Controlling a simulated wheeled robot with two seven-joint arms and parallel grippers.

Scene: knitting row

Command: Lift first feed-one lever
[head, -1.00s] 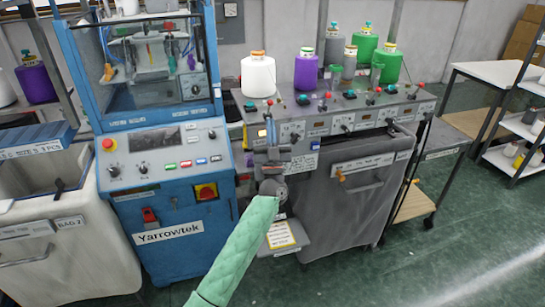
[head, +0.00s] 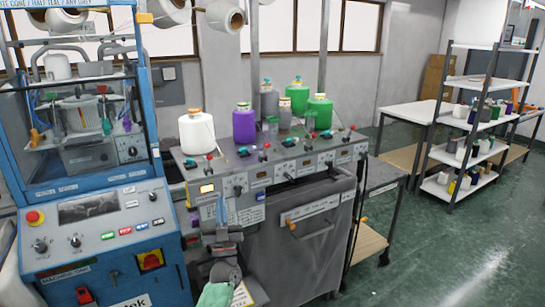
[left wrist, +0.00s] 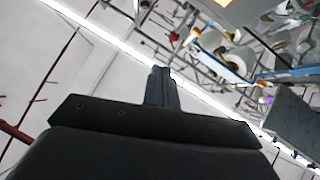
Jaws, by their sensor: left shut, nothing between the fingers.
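The grey feed bench (head: 285,168) stands right of the blue machine, with several small controls and red-tipped posts along its top. At its left end are a lit yellow display (head: 207,188) and a red-tipped post (head: 209,158). I cannot tell for sure which of these parts is the first feed-one lever. My left gripper (head: 221,205) points up in front of the bench's left end, just right of the lit display. Its fingers are shut and empty; they also show together in the left wrist view (left wrist: 161,80). I cannot tell whether they touch the bench. My right gripper is out of view.
A white cone (head: 197,133), a purple cone (head: 244,123) and green cones stand behind the controls. The blue machine (head: 95,220) is close on the left. A grey bin front (head: 310,235) lies below the bench. Open green floor (head: 455,245) is at the right.

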